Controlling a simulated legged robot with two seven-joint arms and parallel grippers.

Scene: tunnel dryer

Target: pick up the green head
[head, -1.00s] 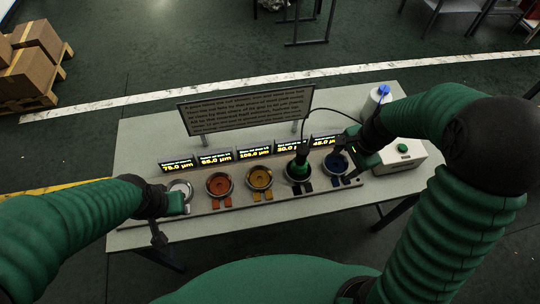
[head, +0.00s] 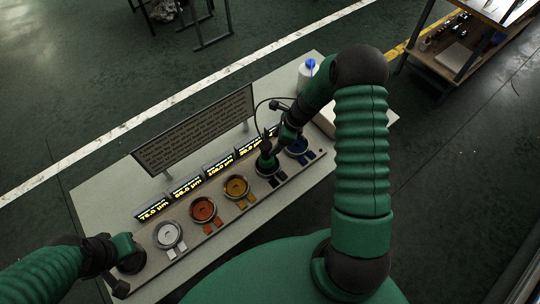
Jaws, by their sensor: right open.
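The green head (head: 266,162) stands upright in a dark round holder in the row on the table, between the orange and blue holders. A cable rises from it. My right gripper (head: 276,145) is open, close beside the upper part of the green head; its fingers overlap the head in the head view, and I cannot tell whether they touch it. My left gripper (head: 127,274) is over the table's left front end, away from the green head; its jaw state is unclear.
The row also has white (head: 168,235), red (head: 204,210), orange (head: 236,187) and blue (head: 297,147) holders, with small displays behind. A sign board (head: 195,130) stands behind them. A white bottle with a blue top (head: 308,75) is at the back right.

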